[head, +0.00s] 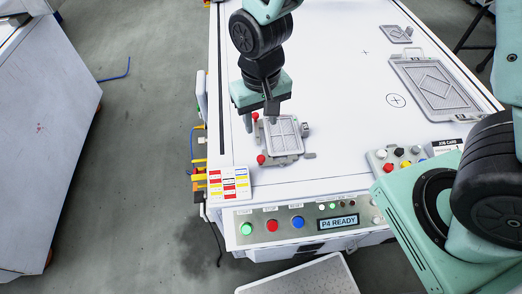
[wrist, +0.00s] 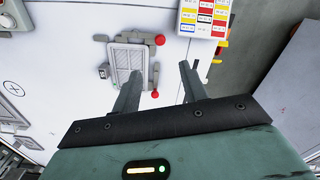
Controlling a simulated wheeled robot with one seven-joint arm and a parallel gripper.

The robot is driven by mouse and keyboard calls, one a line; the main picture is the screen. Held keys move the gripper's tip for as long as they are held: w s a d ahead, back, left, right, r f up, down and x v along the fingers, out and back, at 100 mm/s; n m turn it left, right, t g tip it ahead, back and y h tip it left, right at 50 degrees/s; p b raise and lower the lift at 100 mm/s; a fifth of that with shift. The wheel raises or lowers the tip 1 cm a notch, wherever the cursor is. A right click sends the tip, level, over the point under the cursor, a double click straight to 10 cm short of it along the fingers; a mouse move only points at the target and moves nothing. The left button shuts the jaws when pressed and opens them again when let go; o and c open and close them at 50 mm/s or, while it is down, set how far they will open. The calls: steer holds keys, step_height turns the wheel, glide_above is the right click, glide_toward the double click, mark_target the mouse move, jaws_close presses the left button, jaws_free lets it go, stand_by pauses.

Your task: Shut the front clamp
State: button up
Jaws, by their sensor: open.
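A grey plate with a rectangular pattern (head: 283,134) sits in a small fixture on the white table. The front clamp has a red knob (head: 261,159) at the fixture's near left corner; the knob also shows in the wrist view (wrist: 160,39). A second red knob (head: 256,116) is at the far left corner and shows lower in the wrist view (wrist: 155,94). My gripper (head: 260,123) is open and empty, pointing down over the fixture's far left side. I cannot tell the clamp's exact position.
A colour-coded card (head: 229,183) lies left of the front clamp. The front panel has buttons and a "P4 READY" display (head: 338,222). A larger patterned plate (head: 436,88) lies at right. The table between the plates is clear.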

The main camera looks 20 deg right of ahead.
mark_target(261, 157)
step_height(261, 157, down, 14)
steer(key=p, duration=0.2)
steer(key=shift+f+p, duration=0.15)
steer(key=shift+p, duration=0.15)
jaws_close()
